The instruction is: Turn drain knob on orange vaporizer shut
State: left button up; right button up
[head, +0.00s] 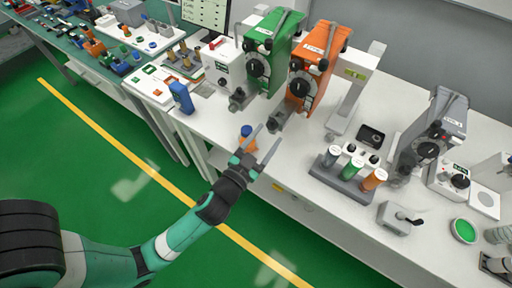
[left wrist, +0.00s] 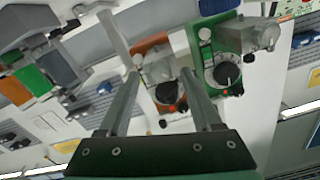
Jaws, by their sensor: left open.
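The orange vaporizer (head: 317,62) stands on the white bench with a black dial on its front. A grey drain fitting (head: 277,120) sticks out low at its front; I cannot make out how its knob is turned. My left gripper (head: 271,133) is open and empty, in front of and close to this fitting. In the left wrist view, which looks upside down, the orange vaporizer (left wrist: 151,43) and its grey fitting (left wrist: 160,68) lie between the open fingers (left wrist: 159,74). Contact cannot be told. My right gripper is not in view.
A green vaporizer (head: 274,42) stands close left of the orange one. A blue-capped bottle (head: 246,131) is beside my left fingers. A rack with coloured cylinders (head: 345,180) and a grey vaporizer (head: 433,130) stand to the right. The bench's front edge lies beneath my gripper.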

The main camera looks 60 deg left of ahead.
pick_arm(q)
jog(key=b+v, duration=0.1)
jog(key=v, duration=0.9)
jog(key=shift+s+b, duration=0.25)
jog(key=shift+b, duration=0.15)
jog(key=shift+d, duration=0.1)
